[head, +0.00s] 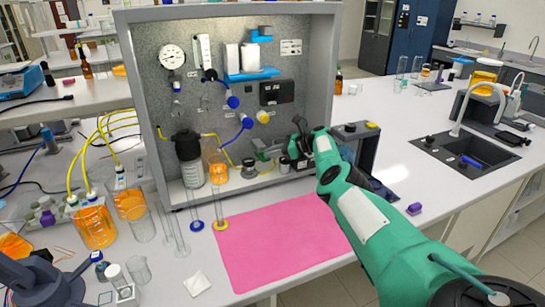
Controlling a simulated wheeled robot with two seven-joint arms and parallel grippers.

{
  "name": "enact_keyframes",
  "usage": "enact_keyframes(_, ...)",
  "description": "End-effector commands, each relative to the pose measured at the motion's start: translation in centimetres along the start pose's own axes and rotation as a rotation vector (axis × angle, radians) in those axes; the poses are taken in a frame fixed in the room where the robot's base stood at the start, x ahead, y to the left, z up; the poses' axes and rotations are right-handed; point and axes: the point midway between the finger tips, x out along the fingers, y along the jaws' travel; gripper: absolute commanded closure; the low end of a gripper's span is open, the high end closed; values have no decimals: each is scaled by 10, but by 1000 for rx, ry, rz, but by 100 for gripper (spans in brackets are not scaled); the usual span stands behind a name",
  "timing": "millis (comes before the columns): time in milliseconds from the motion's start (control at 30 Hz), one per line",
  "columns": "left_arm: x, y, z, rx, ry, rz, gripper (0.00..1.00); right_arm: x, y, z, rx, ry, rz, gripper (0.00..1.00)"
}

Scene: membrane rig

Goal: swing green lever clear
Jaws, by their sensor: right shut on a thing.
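The green lever (264,153) shows low on the grey back panel of the rig, right of the centre, as a small dark green piece. My right gripper (292,148) is at the lower right of the panel, at the end of my green and white arm. It is shut on what looks like the green lever's right end. The fingertips are small and dark here, so the exact contact is hard to see. My left gripper is not in view.
The rig cabinet (227,15) holds a gauge (172,55), blue valves and tubing. Tall glass cylinders stand in front, left of a bare pink mat (275,245). A sink (465,155) is at right.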

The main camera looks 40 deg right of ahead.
Motion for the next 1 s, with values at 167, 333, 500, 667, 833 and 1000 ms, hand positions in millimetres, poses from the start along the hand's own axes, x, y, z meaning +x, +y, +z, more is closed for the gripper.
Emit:
enact_keyframes(167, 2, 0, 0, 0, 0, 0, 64, 1, 1, -1, -2, 2, 7, 100)
enact_keyframes(333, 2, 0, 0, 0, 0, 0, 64, 2, 1, -1, -2, 2, 7, 100)
enact_keyframes(500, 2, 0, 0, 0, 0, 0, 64, 2, 1, -1, -2, 2, 7, 69)
enact_keyframes(667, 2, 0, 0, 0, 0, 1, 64, 1, 1, -1, -2, 1, 6, 69)
enact_keyframes(833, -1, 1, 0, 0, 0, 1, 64, 1, 1, 1, 0, 1, 3, 69)
enact_keyframes(1000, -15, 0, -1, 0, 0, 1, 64, 0, 2, 4, 8, 0, -19, 69)
